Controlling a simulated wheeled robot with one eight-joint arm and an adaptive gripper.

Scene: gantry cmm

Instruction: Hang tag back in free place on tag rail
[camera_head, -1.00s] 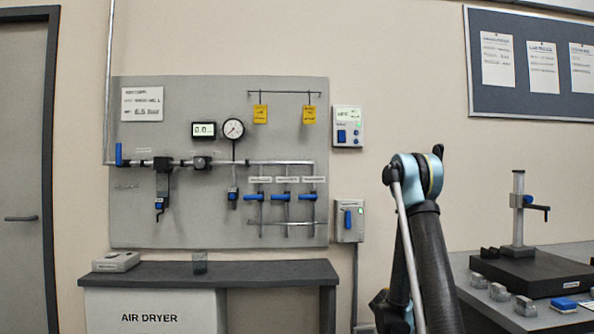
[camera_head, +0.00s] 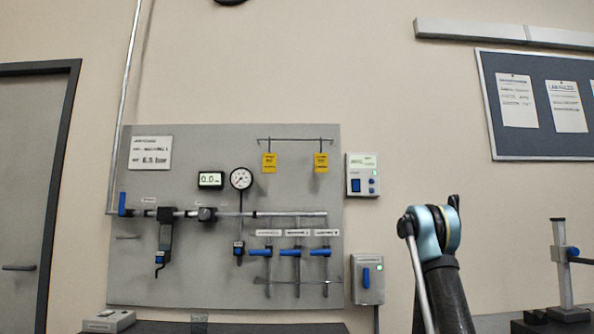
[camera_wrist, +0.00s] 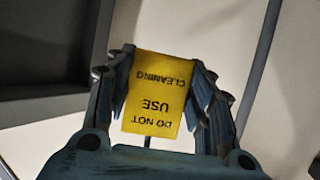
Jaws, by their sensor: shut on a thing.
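The tag rail (camera_head: 295,139) is a thin bar near the top of the grey wall panel in the head view. Two yellow tags hang on it, a left tag (camera_head: 269,163) and a right tag (camera_head: 320,163). Bare rail lies between them. In the wrist view my gripper (camera_wrist: 160,85) is shut on a yellow tag (camera_wrist: 153,100), with a finger at each side edge. Its text reads "DO NOT USE CLEANING" and appears upside down. My gripper and the held tag do not show in the head view.
The panel (camera_head: 200,270) carries a gauge (camera_head: 241,178), pipes and blue-handled valves (camera_head: 290,252). Control boxes (camera_head: 361,176) sit right of it. A dark bench top (camera_head: 250,328) runs below. A measuring stand (camera_head: 562,260) is at the far right.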

